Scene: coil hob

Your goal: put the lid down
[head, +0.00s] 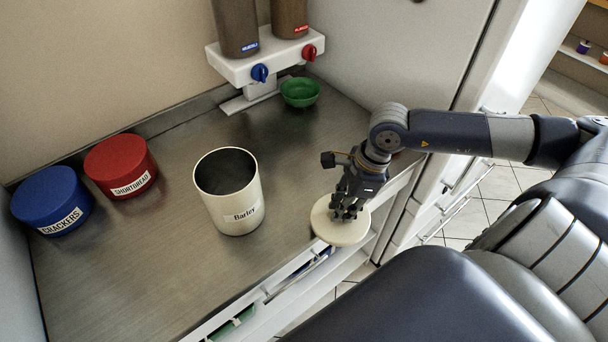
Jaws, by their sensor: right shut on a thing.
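The lid (334,232) is a round cream disc at the front edge of the metal counter, right of the cream canister. My right gripper (344,212) is over it and shut on its top; the fingers hide the grip point. Whether the lid touches the counter I cannot tell. The cream canister (232,200), labelled "Barley", stands upright and open-topped in the middle of the counter. My left gripper is not in view.
A red "Shortbread" tin (120,165) and a blue "Crackers" tin (52,200) stand at the left. A dispenser (262,62) with two taps stands at the back beside a green bowl (299,92). A drawer (290,280) is partly open at the front.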

